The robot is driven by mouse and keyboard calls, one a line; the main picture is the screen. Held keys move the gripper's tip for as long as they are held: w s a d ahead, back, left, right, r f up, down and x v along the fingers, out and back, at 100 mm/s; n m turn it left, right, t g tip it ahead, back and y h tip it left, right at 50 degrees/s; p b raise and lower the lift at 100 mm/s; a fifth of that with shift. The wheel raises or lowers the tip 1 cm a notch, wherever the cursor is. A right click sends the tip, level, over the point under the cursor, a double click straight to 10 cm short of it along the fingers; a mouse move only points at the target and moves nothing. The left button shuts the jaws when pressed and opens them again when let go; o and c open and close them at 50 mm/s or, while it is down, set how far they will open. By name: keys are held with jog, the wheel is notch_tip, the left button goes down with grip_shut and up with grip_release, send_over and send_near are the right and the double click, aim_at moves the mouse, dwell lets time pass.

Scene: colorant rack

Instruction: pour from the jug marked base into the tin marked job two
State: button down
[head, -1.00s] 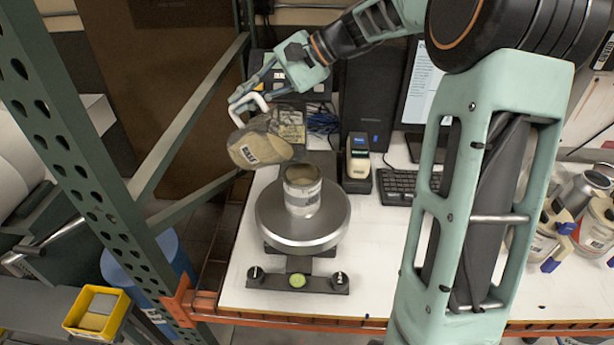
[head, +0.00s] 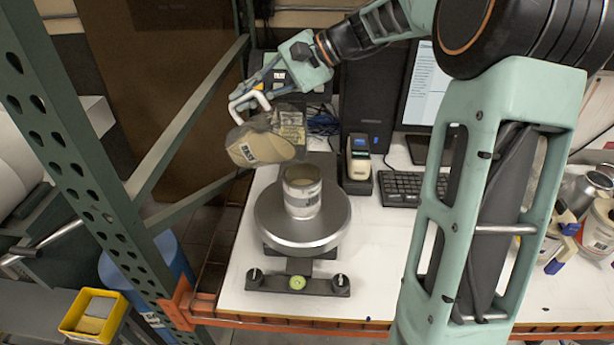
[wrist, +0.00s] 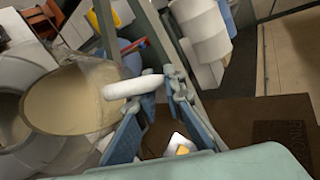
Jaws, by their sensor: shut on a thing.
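The jug marked base (head: 262,149) is a cloudy jug with a white handle, tilted well over above and slightly left of the tin. My gripper (head: 250,102) is shut on its handle (wrist: 130,88). In the wrist view, beige liquid (wrist: 72,100) shows inside the jug. An open tin (head: 302,197) with a pale label stands upright on the round pan of a scale. I cannot read its label. The jug is apart from the tin, and I see no clear stream between them.
The scale pan (head: 272,232) sits on the white bench. Behind it are a handheld scanner in its dock (head: 358,160), a keyboard (head: 405,188) and a dark computer case (head: 370,105). A green rack post (head: 85,185) stands at left. Several containers are at right.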

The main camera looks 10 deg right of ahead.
jog(key=shift+s+d+r+b, duration=0.25)
jog(key=shift+r+b, duration=0.25)
jog(key=shift+b, duration=0.2)
dwell(1.9)
